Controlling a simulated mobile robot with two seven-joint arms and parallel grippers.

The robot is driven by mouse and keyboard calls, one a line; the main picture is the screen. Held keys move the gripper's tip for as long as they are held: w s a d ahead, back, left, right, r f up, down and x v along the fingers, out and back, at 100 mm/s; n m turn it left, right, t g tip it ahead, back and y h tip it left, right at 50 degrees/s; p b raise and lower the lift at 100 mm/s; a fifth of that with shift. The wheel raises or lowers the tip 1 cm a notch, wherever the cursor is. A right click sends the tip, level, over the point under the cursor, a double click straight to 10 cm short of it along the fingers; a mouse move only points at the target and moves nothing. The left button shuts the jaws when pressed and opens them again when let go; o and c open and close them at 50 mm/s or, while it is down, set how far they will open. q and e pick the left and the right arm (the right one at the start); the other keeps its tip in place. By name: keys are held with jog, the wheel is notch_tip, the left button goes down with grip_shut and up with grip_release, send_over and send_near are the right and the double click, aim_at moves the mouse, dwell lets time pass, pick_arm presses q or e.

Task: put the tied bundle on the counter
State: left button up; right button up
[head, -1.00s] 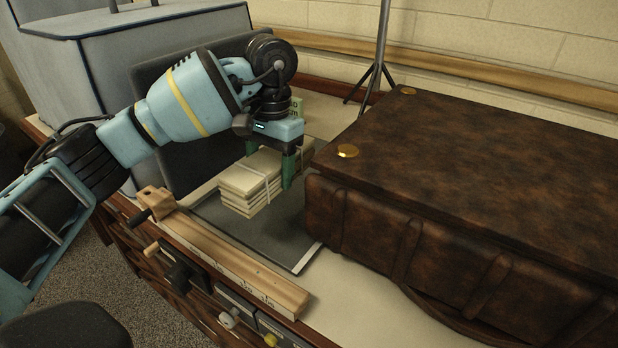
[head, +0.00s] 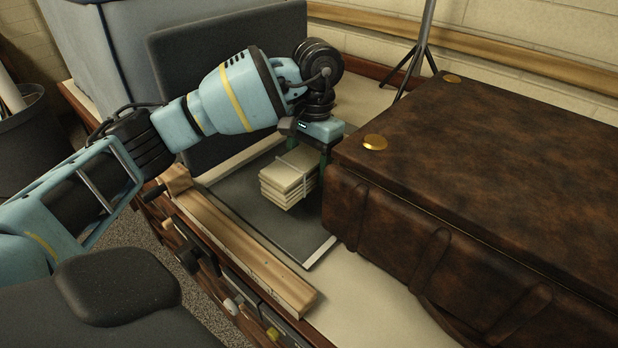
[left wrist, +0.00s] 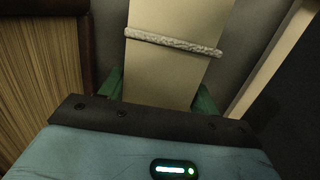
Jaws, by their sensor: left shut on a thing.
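The tied bundle (head: 288,182) is a stack of pale, flat pieces with a light cord around it. My left gripper (head: 303,158) is shut on it from above, with green fingers on either side. In the left wrist view the bundle (left wrist: 165,75) lies between the fingers, its twisted cord crossing it. The bundle is over a dark flat board (head: 290,238) on the pale counter (head: 362,300); I cannot tell whether it touches the board. My right gripper is not in view.
A brown leather case (head: 480,170) stands close at the right. A wooden rail (head: 240,250) runs along the counter's front edge. A dark upright panel (head: 225,75) and a blue-grey box (head: 110,50) are behind the arm. A tripod stand (head: 418,55) is at the back. Bare counter shows in front.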

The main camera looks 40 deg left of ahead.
pick_arm(q)
jog(key=shift+f, duration=1.95)
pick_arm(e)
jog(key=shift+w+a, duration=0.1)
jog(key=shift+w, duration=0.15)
pick_arm(q)
jog(key=shift+f, duration=0.15)
jog(key=o, duration=1.3)
jog(key=shift+c, duration=0.2)
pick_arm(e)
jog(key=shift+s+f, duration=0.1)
